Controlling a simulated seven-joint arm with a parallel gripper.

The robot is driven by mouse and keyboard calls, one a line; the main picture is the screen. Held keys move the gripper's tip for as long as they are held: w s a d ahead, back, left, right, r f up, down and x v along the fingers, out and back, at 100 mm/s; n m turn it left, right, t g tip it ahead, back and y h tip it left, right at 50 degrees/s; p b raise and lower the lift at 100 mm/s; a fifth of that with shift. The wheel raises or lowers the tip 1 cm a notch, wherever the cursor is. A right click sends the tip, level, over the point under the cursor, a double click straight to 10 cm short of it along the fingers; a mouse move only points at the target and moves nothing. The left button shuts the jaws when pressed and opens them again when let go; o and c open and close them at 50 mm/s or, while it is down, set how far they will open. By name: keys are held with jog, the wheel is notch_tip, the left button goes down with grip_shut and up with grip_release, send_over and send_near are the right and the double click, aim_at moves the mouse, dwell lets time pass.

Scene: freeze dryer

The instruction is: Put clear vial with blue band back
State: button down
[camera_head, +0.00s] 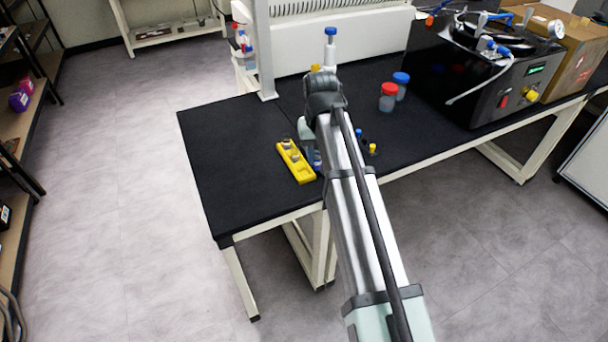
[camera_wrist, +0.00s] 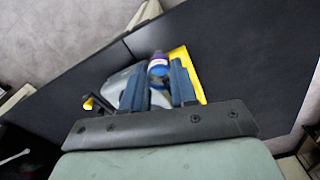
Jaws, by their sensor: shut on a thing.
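My gripper (camera_wrist: 165,75) is shut on a vial (camera_wrist: 158,66) with a blue-purple band and a pale top, seen between the two dark blue fingers in the wrist view. A yellow rack (camera_wrist: 188,62) lies just beside and beyond the fingers there. In the head view the yellow rack (camera_head: 302,171) sits on the black bench, left of my arm, with a few grey-capped vials (camera_head: 287,145) in it. My gripper (camera_head: 315,159) is close to the rack's right side, mostly hidden by my arm. I cannot tell whether the held vial touches the rack.
A red-capped bottle (camera_head: 388,99) and a blue-capped bottle (camera_head: 402,83) stand right of my arm. Small blue and yellow items (camera_head: 372,149) lie close beside the arm. The black freeze dryer (camera_head: 490,85) stands at the right. The bench's left part (camera_head: 222,140) is clear.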

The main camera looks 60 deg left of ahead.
jog(key=shift+a, duration=3.4)
jog(key=shift+s+f, duration=0.15)
jog(key=shift+f, duration=1.9)
jog(key=shift+s+f, duration=0.15)
jog(key=shift+f, duration=1.85)
jog(key=shift+f, duration=0.15)
jog(key=c, duration=0.9)
grip_release()
notch_tip(320, 180, up, 12)
jog(key=shift+r, duration=0.2)
